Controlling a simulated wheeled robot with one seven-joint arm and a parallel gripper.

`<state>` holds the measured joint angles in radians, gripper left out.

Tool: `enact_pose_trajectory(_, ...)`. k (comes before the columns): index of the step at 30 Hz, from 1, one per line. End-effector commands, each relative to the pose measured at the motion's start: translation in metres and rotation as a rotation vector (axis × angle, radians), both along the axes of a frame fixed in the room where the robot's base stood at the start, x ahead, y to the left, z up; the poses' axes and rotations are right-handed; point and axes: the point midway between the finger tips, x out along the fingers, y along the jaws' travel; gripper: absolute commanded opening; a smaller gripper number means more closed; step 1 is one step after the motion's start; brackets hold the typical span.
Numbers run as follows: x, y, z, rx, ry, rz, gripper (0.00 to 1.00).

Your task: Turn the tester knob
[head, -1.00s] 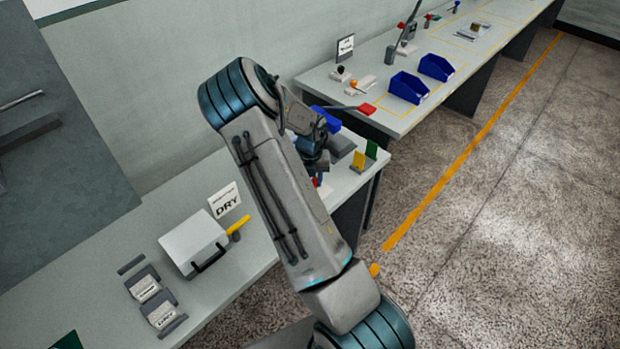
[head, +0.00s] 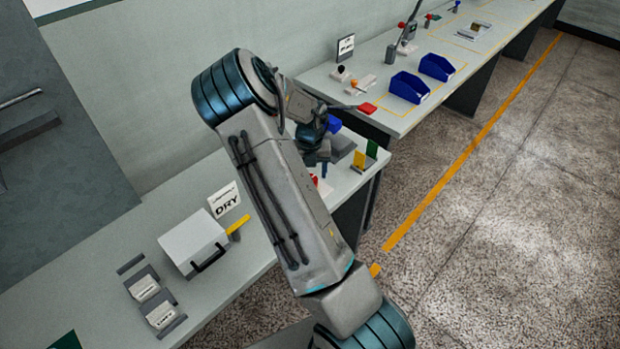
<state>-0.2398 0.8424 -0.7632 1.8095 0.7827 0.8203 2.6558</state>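I cannot make out the tester knob for sure. A blue part (head: 333,123) and a grey block (head: 342,146) show at the far end of the near bench, just right of my forearm. My gripper is around there, at the dark end of my arm (head: 319,157). Its fingers are too small and too covered by my arm to tell open from shut, or whether they touch anything. Small red parts (head: 315,180) show low beside the forearm.
Yellow (head: 359,161) and green (head: 371,149) upright plates stand at the near bench's right edge. A white box (head: 193,243) with a black handle, a DRY sign (head: 224,200) and two labelled holders sit on the left. Blue bins (head: 408,87) stand on the far bench.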

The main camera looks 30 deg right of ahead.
Motion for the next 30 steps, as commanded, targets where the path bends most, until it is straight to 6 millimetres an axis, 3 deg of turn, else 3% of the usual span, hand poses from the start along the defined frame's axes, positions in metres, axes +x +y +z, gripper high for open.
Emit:
enact_pose_trajectory(6,0.001,0.001,0.052,-0.001,-0.006,0.001,0.63)
enact_pose_trajectory(12,0.001,0.001,0.087,0.000,-0.004,0.002,0.63)
enact_pose_trajectory(18,0.000,0.000,0.102,0.000,-0.002,0.000,0.63)
enact_pose_trajectory(30,0.000,0.000,0.103,0.000,-0.001,0.000,0.63)
